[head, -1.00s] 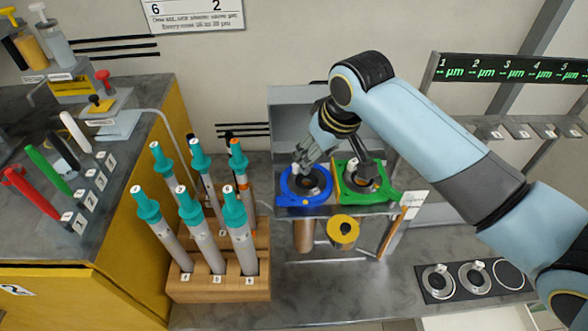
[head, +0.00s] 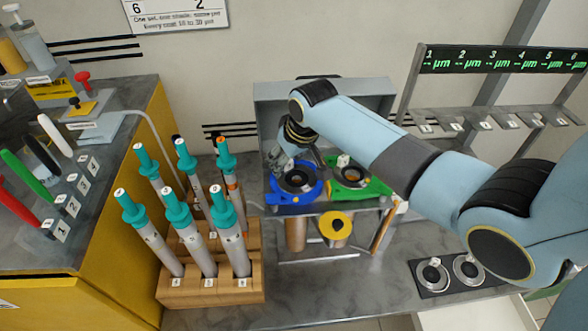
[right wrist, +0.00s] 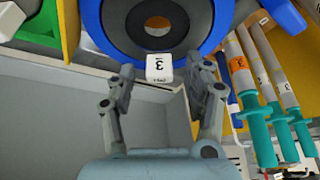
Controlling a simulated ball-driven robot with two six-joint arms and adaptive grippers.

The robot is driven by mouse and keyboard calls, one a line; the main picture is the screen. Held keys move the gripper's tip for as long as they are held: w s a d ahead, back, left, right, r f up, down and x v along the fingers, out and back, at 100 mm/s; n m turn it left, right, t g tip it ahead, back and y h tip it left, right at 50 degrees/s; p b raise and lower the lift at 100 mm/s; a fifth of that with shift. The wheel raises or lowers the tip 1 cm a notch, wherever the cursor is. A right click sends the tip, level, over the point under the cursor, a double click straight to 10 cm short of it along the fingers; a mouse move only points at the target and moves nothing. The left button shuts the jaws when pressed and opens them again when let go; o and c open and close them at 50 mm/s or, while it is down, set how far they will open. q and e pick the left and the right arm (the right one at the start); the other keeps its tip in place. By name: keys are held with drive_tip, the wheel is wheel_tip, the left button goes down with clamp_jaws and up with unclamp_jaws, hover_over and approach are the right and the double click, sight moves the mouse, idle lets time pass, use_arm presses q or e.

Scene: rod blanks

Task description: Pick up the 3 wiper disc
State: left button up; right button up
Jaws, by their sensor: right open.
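A dark ring-shaped disc (head: 300,180) sits in the blue holder (head: 284,199). A white tag block (right wrist: 159,67) marked 3 stands at the disc's edge in the right wrist view, where the disc (right wrist: 150,42) and blue holder (right wrist: 92,22) also show. My right gripper (right wrist: 166,70) is open, with its fingertips on either side of the tag block and a gap showing on each side. In the head view my right gripper (head: 290,160) is at the back left of the blue holder and partly covers its rear. My left gripper is not in view.
A green holder (head: 375,187) with another tagged disc stands right of the blue one. Several teal-capped rods (head: 230,235) stand in a wooden rack (head: 210,290) at front left. More discs (head: 432,275) lie on a black plate at right. Grey counter is clear in front.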

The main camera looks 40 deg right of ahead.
clamp_jaws()
idle(0.3)
drive_tip(key=shift+r, duration=0.15)
